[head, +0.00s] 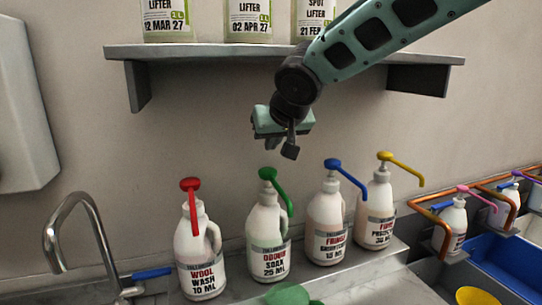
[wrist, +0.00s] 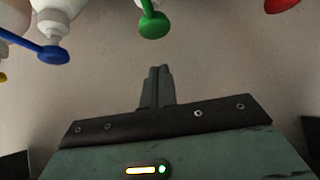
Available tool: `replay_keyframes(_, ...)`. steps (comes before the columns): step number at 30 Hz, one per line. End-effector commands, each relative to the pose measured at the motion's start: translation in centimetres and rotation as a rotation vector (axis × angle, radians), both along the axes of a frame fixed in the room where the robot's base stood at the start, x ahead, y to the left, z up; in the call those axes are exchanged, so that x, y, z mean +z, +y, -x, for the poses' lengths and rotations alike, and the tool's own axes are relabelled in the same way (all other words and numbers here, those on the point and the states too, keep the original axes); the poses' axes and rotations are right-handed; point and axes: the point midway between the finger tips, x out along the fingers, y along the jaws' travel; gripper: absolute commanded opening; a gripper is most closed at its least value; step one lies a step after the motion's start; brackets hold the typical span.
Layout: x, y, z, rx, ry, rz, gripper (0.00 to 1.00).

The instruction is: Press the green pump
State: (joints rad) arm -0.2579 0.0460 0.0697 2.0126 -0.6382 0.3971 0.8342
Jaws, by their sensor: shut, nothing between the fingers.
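The green pump (head: 268,175) tops a white bottle (head: 268,225) labelled "Odour Soak 25 ml", on a metal ledge below the shelf. Its spout reaches down to the right. In the wrist view the green pump head (wrist: 154,24) is at the top middle, beyond my fingertips. My gripper (head: 290,152) is shut and empty, above and a little right of the green pump in the head view. It also shows in the wrist view (wrist: 160,70), fingers together, apart from the pump.
A red-pump bottle (head: 190,186) stands left of the green one; blue-pump (head: 332,165) and yellow-pump (head: 384,157) bottles stand right. A shelf (head: 200,51) with bottles is above. A tap (head: 75,205) is at left. Copper rails (head: 443,240) and a blue basin (head: 512,262) are at right.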

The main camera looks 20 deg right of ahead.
Motion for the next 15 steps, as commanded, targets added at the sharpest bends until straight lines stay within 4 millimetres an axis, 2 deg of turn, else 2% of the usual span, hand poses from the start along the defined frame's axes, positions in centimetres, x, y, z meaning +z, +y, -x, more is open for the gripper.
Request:
replay_keyframes(2,-1.1,0.1,-1.1,0.003,0.005,0.001,0.00)
replay_keyframes(6,-3.4,0.0,-0.8,0.002,0.003,0.001,0.00)
replay_keyframes(15,-4.9,0.0,-0.9,0.001,0.000,0.000,0.00)
